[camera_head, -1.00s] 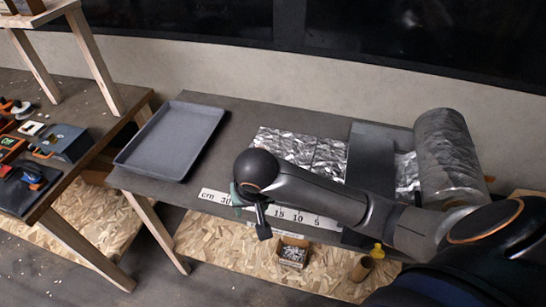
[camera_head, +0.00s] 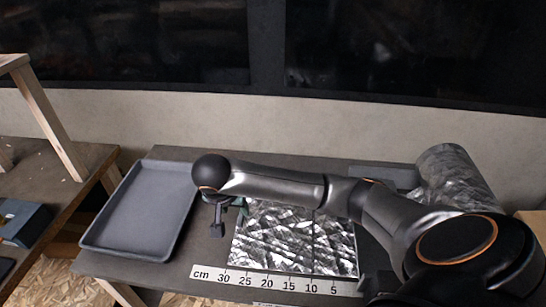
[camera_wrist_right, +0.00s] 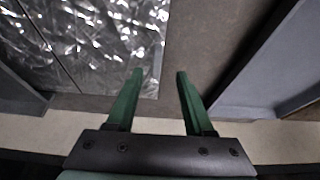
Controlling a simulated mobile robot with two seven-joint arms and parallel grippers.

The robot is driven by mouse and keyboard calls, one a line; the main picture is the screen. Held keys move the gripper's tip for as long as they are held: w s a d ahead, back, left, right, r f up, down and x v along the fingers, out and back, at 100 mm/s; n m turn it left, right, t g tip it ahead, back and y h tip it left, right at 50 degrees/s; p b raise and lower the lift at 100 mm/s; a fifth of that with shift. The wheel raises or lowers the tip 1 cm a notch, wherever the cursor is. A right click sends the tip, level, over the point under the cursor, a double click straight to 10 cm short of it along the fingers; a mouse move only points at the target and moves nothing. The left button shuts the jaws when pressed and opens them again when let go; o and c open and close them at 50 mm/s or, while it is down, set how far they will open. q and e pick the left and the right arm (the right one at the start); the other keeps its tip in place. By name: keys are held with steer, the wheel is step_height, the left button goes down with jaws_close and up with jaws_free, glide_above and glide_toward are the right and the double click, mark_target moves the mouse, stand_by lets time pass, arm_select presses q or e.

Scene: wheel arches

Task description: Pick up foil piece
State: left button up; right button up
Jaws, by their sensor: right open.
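A crinkled silver foil piece (camera_head: 265,235) lies flat on the dark table, beside the ruler strip. A thin dark line parts it from more foil (camera_head: 335,245) on its right. In the right wrist view the foil (camera_wrist_right: 120,35) shows at the upper left. My right gripper (camera_head: 218,228) is over the foil's left edge area, near the tray. Its two green fingers (camera_wrist_right: 160,75) are apart with nothing between them, one near the foil's edge and the other over bare table. My left gripper is not in view.
A grey shallow tray (camera_head: 145,212) lies left of the foil; its wall (camera_wrist_right: 260,60) also shows in the right wrist view. A centimetre ruler (camera_head: 275,281) runs along the front. Another table (camera_head: 45,180) is at far left.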

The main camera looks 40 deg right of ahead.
mark_target(240, 218)
steer(key=shift+s+x, duration=0.15)
steer(key=shift+x, duration=1.35)
steer(key=shift+s+x, duration=0.1)
steer(key=shift+x, duration=1.4)
steer(key=shift+c, duration=0.4)
jaws_close()
